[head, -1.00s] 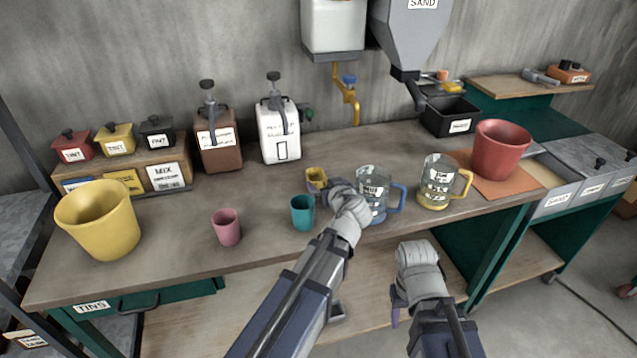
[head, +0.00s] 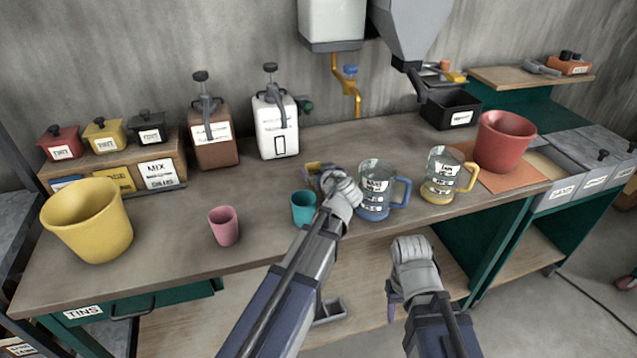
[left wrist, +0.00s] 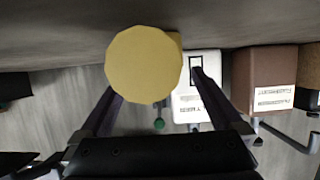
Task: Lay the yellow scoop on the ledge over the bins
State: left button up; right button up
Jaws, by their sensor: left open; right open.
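The yellow scoop (head: 313,168) is on the workbench (head: 270,187), mostly hidden behind my left gripper (head: 330,181) in the head view. In the left wrist view its round yellow face (left wrist: 143,65) is large and lies between the two spread fingers. My left gripper is open; I cannot tell whether a finger touches the scoop. My right gripper (head: 408,255) is open and empty, in front of the bench edge, its fingertips mostly hidden. The wooden ledge (head: 500,76) is at the back right, above and behind the grey lidded bins (head: 580,168).
A teal cup (head: 303,208) and a jug with a blue handle (head: 374,190) stand close on either side of my left gripper. A yellow-handled jug (head: 440,178), red bucket (head: 503,143) and black bin (head: 450,108) stand further right. An orange block (head: 568,67) and grey tool occupy the ledge's right part.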

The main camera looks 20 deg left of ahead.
pick_arm(q)
jog(key=x, duration=0.3)
jog(key=shift+b, duration=0.3)
jog(key=shift+s, duration=0.1)
grip_shut()
dwell(0.3)
jog(key=shift+r, duration=0.15)
notch_tip(320, 180, up, 10)
jog(key=p, duration=1)
